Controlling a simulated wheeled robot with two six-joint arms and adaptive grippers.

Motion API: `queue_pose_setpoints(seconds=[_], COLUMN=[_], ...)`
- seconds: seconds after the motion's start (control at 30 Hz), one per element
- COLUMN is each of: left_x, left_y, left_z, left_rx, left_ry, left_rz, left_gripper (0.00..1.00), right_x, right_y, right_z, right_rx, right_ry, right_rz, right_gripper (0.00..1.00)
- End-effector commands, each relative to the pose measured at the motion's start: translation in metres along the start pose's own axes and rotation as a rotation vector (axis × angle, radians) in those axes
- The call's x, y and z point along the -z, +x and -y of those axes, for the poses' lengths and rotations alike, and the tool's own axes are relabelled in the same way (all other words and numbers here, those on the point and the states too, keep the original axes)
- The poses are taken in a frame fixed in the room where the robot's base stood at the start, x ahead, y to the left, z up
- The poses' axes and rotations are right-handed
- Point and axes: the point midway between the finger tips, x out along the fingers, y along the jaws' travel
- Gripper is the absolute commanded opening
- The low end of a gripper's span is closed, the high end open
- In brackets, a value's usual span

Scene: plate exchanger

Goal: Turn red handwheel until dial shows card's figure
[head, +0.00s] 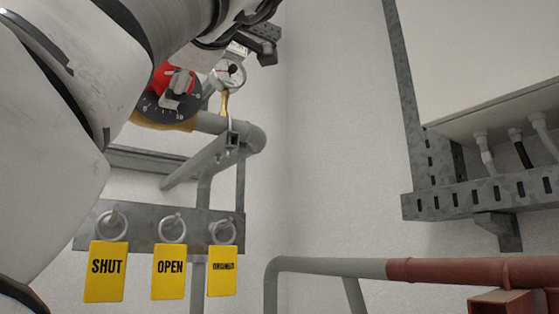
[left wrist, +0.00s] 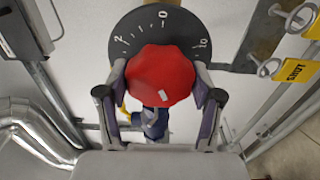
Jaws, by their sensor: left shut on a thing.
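The red handwheel (left wrist: 160,72) fills the middle of the left wrist view, with a small white mark on its face. Behind it is a black dial (left wrist: 138,26) with white ticks and figures, among them 0, 2 and 10. My left gripper (left wrist: 160,84) is shut on the handwheel, one finger on each side of its rim. In the head view the handwheel (head: 160,74) and dial (head: 155,108) show at upper left, partly hidden by my left arm and a grey finger. I cannot make out the card's figure or the dial reading. My right gripper is out of view.
Yellow tags reading SHUT (head: 106,272) and OPEN (head: 170,272) hang below, beside a third tag (head: 222,272). A small round gauge (head: 231,72) is right of the handwheel. Grey pipes (head: 215,160) run below it. The middle wall is clear.

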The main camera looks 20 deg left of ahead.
Motion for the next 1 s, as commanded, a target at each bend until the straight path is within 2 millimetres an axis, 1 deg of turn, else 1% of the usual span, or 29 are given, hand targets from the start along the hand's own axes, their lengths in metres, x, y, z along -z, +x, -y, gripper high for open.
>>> queue_pose_setpoints(seconds=[0.17, 0.2, 0.23, 0.53, 0.63, 0.77, 0.9, 1.0], left_x=[0.0, 0.0, 0.0, 0.0, 0.0, -0.001, -0.001, -0.001], left_y=[0.0, 0.0, 0.0, 0.0, -0.006, -0.028, -0.056, -0.07], left_z=[0.0, 0.0, 0.0, 0.0, -0.001, -0.002, -0.001, -0.001], left_rx=[0.0, 0.0, 0.0, 0.0, -0.001, -0.002, -0.001, -0.001], left_ry=[0.001, 0.001, 0.001, 0.002, 0.002, 0.001, 0.001, 0.001], left_rz=[0.0, 0.0, 0.0, 0.0, 0.0, 0.0, 0.001, 0.001], left_gripper=[0.31, 0.8, 0.91, 0.91, 0.91, 0.91, 0.91, 0.91], right_x=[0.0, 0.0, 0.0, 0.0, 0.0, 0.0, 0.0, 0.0], right_y=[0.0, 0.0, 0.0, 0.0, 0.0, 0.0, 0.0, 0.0], right_z=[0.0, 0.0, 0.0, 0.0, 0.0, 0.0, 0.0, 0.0], right_rx=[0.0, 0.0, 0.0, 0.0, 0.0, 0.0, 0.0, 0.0], right_ry=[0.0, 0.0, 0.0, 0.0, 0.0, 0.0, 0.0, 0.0], right_rz=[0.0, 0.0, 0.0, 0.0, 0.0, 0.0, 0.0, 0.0], right_gripper=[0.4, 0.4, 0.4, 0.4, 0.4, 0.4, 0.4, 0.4])
